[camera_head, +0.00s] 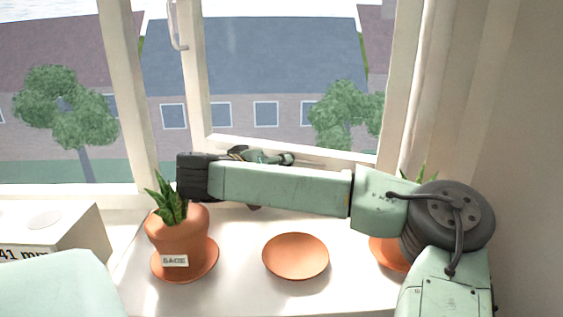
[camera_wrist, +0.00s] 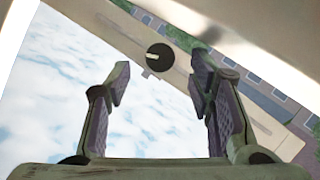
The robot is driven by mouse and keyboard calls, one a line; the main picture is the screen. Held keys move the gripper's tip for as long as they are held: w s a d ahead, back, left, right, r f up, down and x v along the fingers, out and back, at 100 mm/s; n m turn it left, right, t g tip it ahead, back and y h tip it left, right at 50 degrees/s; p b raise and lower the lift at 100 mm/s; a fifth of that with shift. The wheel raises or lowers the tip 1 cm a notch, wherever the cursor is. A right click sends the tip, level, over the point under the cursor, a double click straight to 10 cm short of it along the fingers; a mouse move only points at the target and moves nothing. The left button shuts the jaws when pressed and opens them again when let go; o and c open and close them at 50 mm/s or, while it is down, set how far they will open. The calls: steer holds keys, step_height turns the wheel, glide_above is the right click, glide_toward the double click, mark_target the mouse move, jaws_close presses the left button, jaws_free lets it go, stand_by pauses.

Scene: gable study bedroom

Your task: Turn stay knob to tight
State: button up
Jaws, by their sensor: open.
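The stay knob (camera_wrist: 160,56) shows in the wrist view as a round black knob with a pale pointer mark, set on a pale bar of the window frame (camera_wrist: 130,35). I cannot read any tight marking. My gripper (camera_wrist: 160,66) is open and empty, with one finger on each side below the knob in the picture; the knob appears beyond the fingertips, in line with the gap between them. In the head view, my gripper (camera_head: 262,157) shows only partly behind my forearm, close to the lower window rail, and the knob cannot be made out.
A potted plant (camera_head: 178,228) stands on a saucer at the left of the sill (camera_head: 235,285). An empty terracotta saucer (camera_head: 295,257) lies in the middle. Another saucer (camera_head: 385,252) and plant are mostly hidden behind my arm. A white box (camera_head: 45,235) stands at left.

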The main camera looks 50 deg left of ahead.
steer(key=shift+p+x, duration=0.3)
steer(key=shift+x, duration=1.75)
steer(key=shift+c, duration=0.3)
steer(key=c, duration=1.1)
